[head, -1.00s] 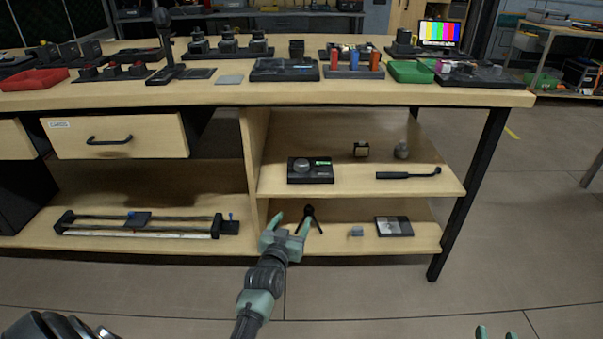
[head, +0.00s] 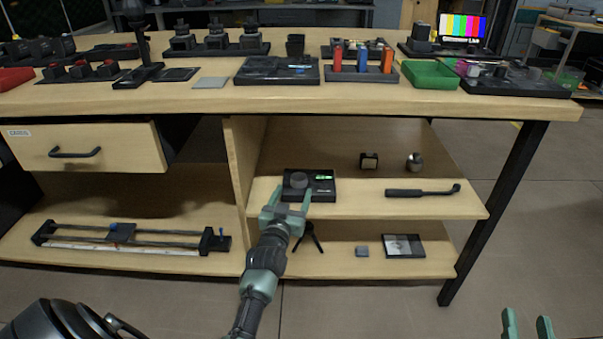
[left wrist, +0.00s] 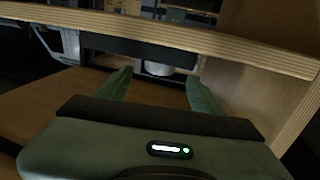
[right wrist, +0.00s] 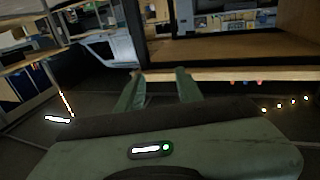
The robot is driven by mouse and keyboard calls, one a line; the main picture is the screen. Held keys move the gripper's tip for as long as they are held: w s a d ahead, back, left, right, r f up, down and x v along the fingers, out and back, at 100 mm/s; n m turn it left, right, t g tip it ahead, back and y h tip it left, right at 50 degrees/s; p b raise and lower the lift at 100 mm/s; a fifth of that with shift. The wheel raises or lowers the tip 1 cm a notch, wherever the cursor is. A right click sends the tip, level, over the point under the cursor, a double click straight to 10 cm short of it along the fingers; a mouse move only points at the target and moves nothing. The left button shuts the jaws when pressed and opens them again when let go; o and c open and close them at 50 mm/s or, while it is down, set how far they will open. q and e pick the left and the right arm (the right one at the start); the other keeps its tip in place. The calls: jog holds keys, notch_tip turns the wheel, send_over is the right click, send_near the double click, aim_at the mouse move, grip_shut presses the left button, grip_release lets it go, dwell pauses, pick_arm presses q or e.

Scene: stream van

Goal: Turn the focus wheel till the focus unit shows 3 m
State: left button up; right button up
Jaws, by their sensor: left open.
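The focus unit (head: 322,190) is a black box on the upper shelf under the bench. It carries a grey round focus wheel (head: 299,180) and a small lit green display (head: 323,177), too small to read. My left gripper (head: 290,204) is open at the shelf's front edge, just in front of the unit, with its fingers pointing towards the wheel. In the left wrist view, the wheel (left wrist: 158,68) appears beyond and between the open fingertips, apart from them. My right gripper (head: 527,322) is open and empty, low at the right, away from the bench.
The upper shelf (head: 360,206) also holds a small dark cube (head: 369,160), a round grey object (head: 414,162) and a black handled tool (head: 422,191). A small tripod (head: 309,237) stands on the lower shelf. A wooden divider (head: 243,165) rises left of the unit.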

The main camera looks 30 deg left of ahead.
aim_at(296, 183)
pick_arm(q)
jog(key=shift+w+a, duration=0.1)
jog(key=shift+w, duration=0.1)
jog(key=b+x, duration=0.1)
jog(key=x, duration=0.2)
jog(key=shift+w+a+b, duration=0.1)
jog(key=shift+w+b, duration=0.15)
jog(key=shift+b, duration=0.1)
jog(key=b+x, duration=0.1)
jog(key=x, duration=0.2)
jog(key=shift+w, duration=0.35)
pick_arm(e)
jog(key=s+r+t+y, duration=0.2)
jog(key=s+r+t, duration=0.3)
jog(key=r, duration=0.7)
jog(key=shift+a+t, duration=0.15)
jog(key=shift+t, duration=1.15)
pick_arm(q)
jog(key=c, duration=1.4)
jog(key=shift+o, duration=0.2)
jog(key=shift+a+r+h, duration=0.1)
jog(key=shift+a+h, duration=0.05)
jog(key=shift+h, duration=0.15)
pick_arm(e)
jog(key=shift+w+f, duration=0.1)
